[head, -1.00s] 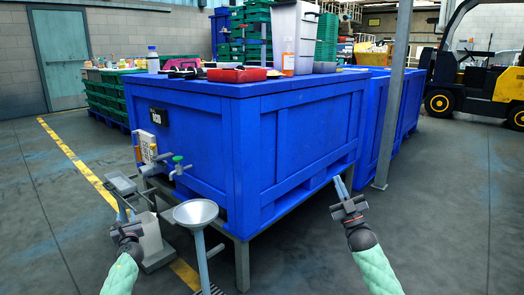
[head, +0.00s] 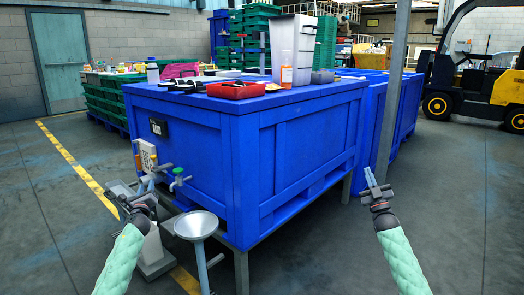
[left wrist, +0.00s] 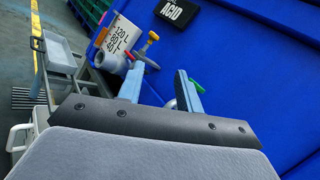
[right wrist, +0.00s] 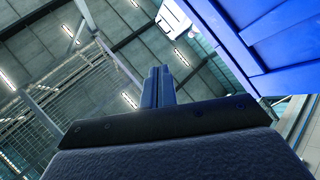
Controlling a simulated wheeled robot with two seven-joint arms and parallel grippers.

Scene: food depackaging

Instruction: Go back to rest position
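My left gripper (head: 148,186) is at the lower left in the head view, in front of the blue crate's left side. In the left wrist view its two fingers (left wrist: 160,82) stand apart with nothing between them. My right gripper (head: 372,180) is raised at the right of the crate in the head view, apart from it. In the right wrist view its fingers (right wrist: 158,86) lie close together with nothing held, pointing up toward the ceiling.
The large blue crate (head: 195,135) fills the middle, with a red tray (head: 236,91), a clear bin and bottles on top. A valve (head: 180,178) and metal funnel (head: 196,225) stand near my left gripper. A grey post (head: 390,110) rises behind my right gripper. Open floor lies right; a forklift (head: 476,85) stands beyond.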

